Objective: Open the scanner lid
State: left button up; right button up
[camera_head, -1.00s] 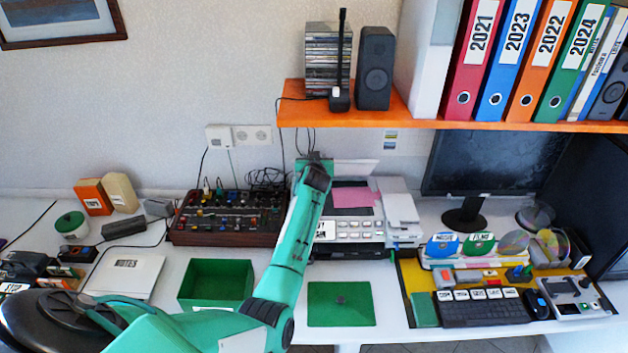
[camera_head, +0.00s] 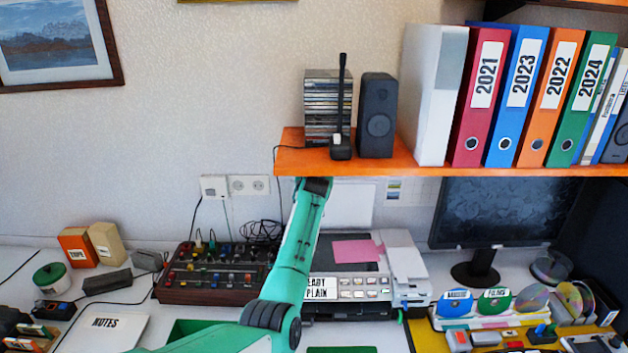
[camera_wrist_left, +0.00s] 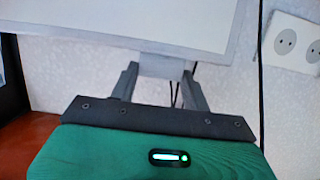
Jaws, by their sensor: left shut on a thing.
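The scanner (camera_head: 350,284) stands on the desk under the orange shelf, with a dark glass bed and a pink sheet (camera_head: 358,250) on it. Its white lid (camera_head: 347,207) stands raised at the back, its upper part hidden by the shelf edge. My left arm reaches up in front of the scanner's left side, and its gripper is hidden at the shelf in the head view. In the left wrist view my left gripper (camera_wrist_left: 162,85) is shut on a pale tab (camera_wrist_left: 163,65) at the edge of the lid (camera_wrist_left: 150,22). My right gripper is not in view.
The orange shelf (camera_head: 450,170) overhangs close to my left wrist, bearing a speaker (camera_head: 376,115), CD cases and binders. A mixer (camera_head: 217,272) stands left of the scanner. A monitor (camera_head: 505,225) stands to its right. Wall sockets (camera_wrist_left: 298,45) show beside the gripper.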

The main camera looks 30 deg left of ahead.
pick_arm(q)
jog(key=shift+w+r, duration=0.1)
jog(key=shift+r, duration=0.35)
jog(key=o, duration=1.2)
jog(key=shift+o, duration=0.9)
jog(key=shift+f, duration=0.1)
jog(key=shift+f, duration=0.1)
jog(key=shift+s, duration=0.2)
jog(key=b+v, duration=0.3)
jog(key=v, duration=0.9)
